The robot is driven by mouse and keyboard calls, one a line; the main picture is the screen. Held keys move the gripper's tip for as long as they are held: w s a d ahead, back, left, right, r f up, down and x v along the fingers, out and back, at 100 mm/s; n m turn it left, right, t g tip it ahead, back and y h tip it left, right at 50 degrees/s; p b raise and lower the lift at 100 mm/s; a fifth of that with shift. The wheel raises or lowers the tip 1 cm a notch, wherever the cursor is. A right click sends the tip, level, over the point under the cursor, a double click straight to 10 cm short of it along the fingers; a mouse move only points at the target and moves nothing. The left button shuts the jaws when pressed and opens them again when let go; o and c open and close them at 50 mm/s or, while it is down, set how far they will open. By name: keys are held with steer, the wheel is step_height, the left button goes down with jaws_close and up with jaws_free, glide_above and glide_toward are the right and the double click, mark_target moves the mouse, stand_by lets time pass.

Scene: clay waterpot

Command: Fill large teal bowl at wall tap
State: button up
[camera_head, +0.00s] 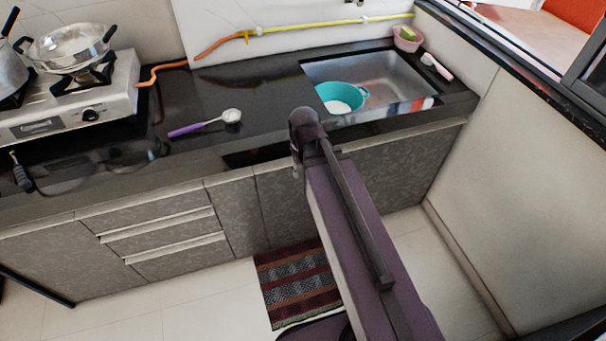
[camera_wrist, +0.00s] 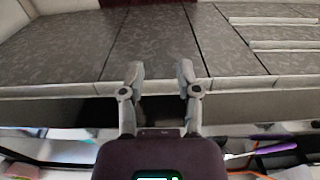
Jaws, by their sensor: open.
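The teal bowl (camera_head: 338,91) sits in the left part of the metal sink (camera_head: 402,88) in the head view, with something white inside that I cannot make out. A small metal fitting (camera_head: 358,3) shows on the wall above the sink, cut by the top edge; it may be the tap. My gripper (camera_wrist: 160,70) is open and empty in the wrist view, in front of the grey cabinet fronts (camera_wrist: 155,40) and the counter edge. In the head view my arm reaches toward the counter's front edge, and the fingers cannot be made out. The bowl is not clear in the wrist view.
A purple-handled ladle (camera_head: 205,125) lies on the black counter (camera_head: 250,85). A stove (camera_head: 100,100) with pots stands at left. A yellow-orange hose (camera_head: 290,28) runs along the wall. A pink bowl (camera_head: 406,40) stands at the sink's back corner. A window ledge bounds the right.

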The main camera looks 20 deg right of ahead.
steer(key=shift+s+a, duration=0.2)
steer(key=shift+s, duration=0.55)
step_height(320, 180, up, 7)
steer(key=p, duration=0.7)
jaws_close()
